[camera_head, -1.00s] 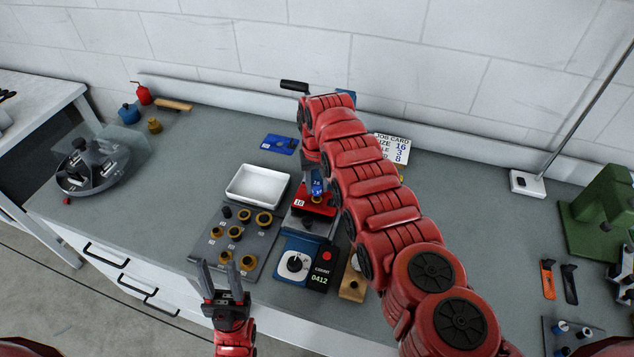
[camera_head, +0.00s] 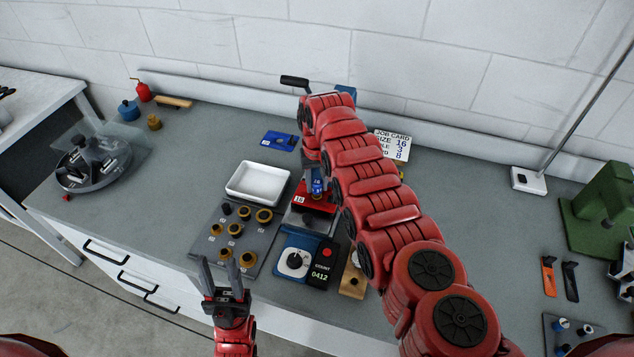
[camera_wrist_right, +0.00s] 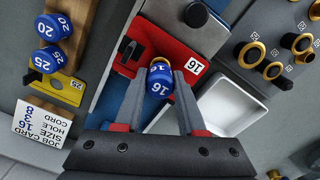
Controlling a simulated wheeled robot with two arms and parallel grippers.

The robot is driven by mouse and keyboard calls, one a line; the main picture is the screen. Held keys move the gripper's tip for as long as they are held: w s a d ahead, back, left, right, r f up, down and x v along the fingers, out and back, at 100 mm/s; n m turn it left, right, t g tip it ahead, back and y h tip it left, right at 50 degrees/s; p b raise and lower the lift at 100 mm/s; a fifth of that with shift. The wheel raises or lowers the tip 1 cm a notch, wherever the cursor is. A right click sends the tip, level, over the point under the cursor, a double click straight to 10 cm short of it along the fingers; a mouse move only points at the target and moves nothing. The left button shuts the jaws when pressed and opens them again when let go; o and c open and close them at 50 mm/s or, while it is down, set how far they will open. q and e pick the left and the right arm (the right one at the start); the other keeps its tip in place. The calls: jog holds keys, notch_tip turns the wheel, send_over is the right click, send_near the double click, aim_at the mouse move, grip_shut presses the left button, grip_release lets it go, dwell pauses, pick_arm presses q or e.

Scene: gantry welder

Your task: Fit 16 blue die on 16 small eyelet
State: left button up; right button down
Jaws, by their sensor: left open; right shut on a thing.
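The blue 16 die (camera_wrist_right: 158,84) is between the fingers of my right gripper (camera_wrist_right: 160,76), which is shut on it. In the head view the die (camera_head: 317,187) is over the red plate (camera_head: 314,203) marked 16, on the press-like stand. A little brass shows at the die's far end in the wrist view; I cannot tell whether it is the small eyelet or whether the die touches it. My right arm hides part of the stand. My left gripper (camera_head: 222,272) is open and empty in front of the grey eyelet board (camera_head: 203,250).
The board holds several brass eyelets and dark pieces. A white tray (camera_head: 232,189) stands behind it. A dial box (camera_head: 291,279) and a counter (camera_head: 322,279) stand in front of the stand. Other blue dies (camera_wrist_right: 51,58) sit on a wooden rack. A job card (camera_head: 393,143) reads 16, 3, 8.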

jog(key=shift+f+b, duration=0.55)
jog(key=shift+b, duration=0.05)
jog(key=shift+c, duration=2.1)
grip_release()
jog(key=shift+r, duration=0.15)
jog(key=shift+w+r, duration=0.1)
jog(key=shift+r, duration=0.55)
notch_tip(320, 180, up, 10)
jog(key=b, duration=0.3)
jog(key=shift+f, duration=0.25)
notch_tip(320, 180, up, 6)
jog(key=p, duration=0.4)
jog(key=shift+r+p, duration=0.2)
jog(key=shift+p, duration=0.1)
